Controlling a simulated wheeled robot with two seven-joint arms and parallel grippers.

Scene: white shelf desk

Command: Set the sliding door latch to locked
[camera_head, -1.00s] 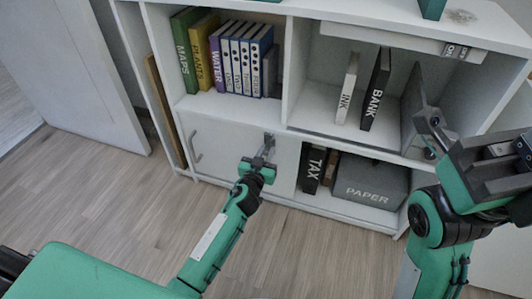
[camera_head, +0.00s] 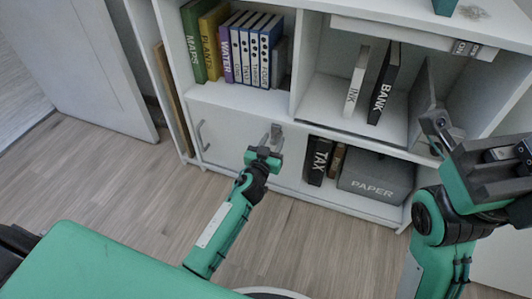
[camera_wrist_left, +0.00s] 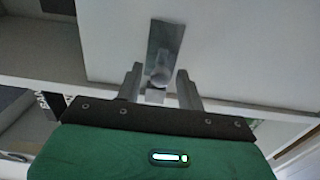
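The sliding door (camera_head: 228,130) is a white panel in the lower left of the shelf unit, with a grey bar handle at its left. The latch (camera_wrist_left: 166,42) is a grey plate with a rounded knob near the door's edge; it also shows in the head view (camera_head: 277,131), partly hidden by my gripper. My left gripper (camera_wrist_left: 160,86) is open, its two fingers on either side of the knob, with gaps visible. It also shows in the head view (camera_head: 271,145). My right gripper (camera_head: 438,128) is raised at the right, away from the latch; its opening is unclear.
To the right of the door, an open lower bay holds a TAX binder (camera_head: 320,160) and a grey PAPER box (camera_head: 376,180). Books (camera_head: 235,48) stand on the shelf above. The wooden floor (camera_head: 130,190) before the unit is clear.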

